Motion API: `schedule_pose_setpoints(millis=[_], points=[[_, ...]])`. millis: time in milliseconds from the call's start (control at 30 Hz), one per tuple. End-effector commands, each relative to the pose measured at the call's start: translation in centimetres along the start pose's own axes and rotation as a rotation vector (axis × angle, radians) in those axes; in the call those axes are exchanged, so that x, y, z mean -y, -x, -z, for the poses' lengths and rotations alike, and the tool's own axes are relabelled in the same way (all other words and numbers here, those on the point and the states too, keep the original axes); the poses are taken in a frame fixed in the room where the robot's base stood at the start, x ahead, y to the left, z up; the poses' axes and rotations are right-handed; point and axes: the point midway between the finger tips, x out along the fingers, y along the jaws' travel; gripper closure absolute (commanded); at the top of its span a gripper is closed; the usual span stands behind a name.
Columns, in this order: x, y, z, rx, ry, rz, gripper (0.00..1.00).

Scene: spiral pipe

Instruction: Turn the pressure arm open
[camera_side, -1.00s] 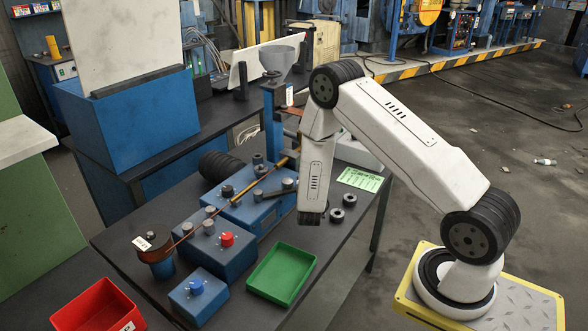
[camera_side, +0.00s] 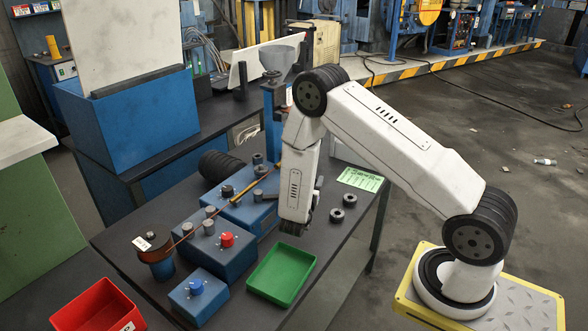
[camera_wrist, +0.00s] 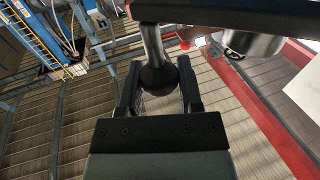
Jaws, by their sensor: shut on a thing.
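In the wrist view the pressure arm shows as a grey metal rod with a dark ball knob (camera_wrist: 157,78) at its end. My gripper (camera_wrist: 160,92) has one finger on each side of the knob and is shut on it. In the side view my arm's lower end (camera_side: 295,222) hangs over the table beside the blue machine block (camera_side: 258,213). There the pressure arm and my fingertips are mostly hidden behind my own arm. A thin copper-coloured pipe (camera_side: 233,198) runs slantwise across the machine.
A green tray (camera_side: 284,272) lies in front of my arm. A box with a red knob (camera_side: 227,240) and one with a blue knob (camera_side: 196,288) stand left of it. Dark rings (camera_side: 336,215) lie to the right. A red bin (camera_side: 98,308) is at lower left.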

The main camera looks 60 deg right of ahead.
Motion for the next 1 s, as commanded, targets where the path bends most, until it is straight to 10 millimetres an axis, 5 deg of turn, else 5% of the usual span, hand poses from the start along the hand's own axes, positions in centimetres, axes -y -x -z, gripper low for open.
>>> schedule_pose_setpoints(millis=[100,133,233,667,1000], points=[[-0.2,0.2,-0.1,0.001,0.007,0.001,1.00],[-0.2,0.2,-0.1,0.000,0.007,0.001,0.48],[-0.1,0.2,-0.1,0.000,0.006,0.001,0.20],[0.0,0.4,0.0,0.000,0.004,0.003,0.20],[0.0,3.4,0.0,0.000,0.004,0.006,0.20]])
